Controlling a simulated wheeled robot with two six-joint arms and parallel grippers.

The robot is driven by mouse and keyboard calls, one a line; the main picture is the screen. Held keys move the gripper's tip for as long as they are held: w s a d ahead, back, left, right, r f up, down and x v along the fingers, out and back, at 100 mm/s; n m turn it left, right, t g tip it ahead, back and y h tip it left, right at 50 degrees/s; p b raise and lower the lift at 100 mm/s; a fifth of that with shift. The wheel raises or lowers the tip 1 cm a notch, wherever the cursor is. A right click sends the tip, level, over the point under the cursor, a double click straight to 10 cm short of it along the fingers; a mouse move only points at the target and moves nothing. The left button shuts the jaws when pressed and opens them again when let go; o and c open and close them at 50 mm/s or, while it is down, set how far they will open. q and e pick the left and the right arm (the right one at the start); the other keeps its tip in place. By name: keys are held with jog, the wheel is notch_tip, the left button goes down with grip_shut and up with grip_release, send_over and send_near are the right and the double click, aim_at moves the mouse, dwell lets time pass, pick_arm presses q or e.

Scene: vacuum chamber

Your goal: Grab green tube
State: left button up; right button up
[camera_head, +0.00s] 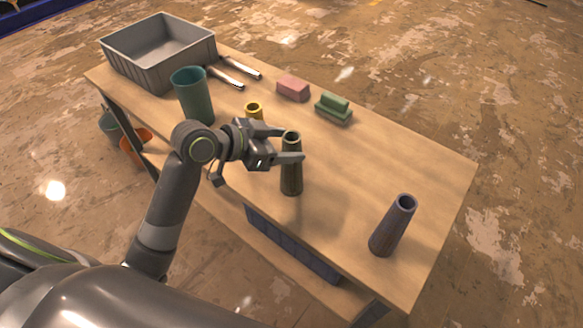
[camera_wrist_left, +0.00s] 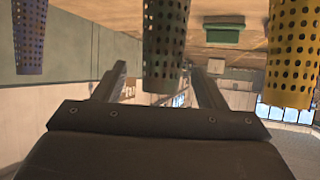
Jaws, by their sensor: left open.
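The green tube (camera_head: 291,176) stands upright on the wooden table, its open top showing and its lower part dark in the light. My left gripper (camera_head: 293,145) is open at its upper part, with one finger on either side of the tube. In the left wrist view the perforated green tube (camera_wrist_left: 165,40) appears upside down, between the two spread fingers (camera_wrist_left: 158,85). I cannot tell whether either finger touches it. My right gripper is not in view.
A purple-grey tube (camera_head: 393,226) stands at the table's near right. A yellow tube (camera_head: 254,109) is partly hidden behind my gripper.

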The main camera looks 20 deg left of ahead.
aim_at(299, 144)
pick_arm(q)
jog(key=x, duration=0.4)
jog(key=shift+w, duration=0.2)
jog(key=c, duration=1.3)
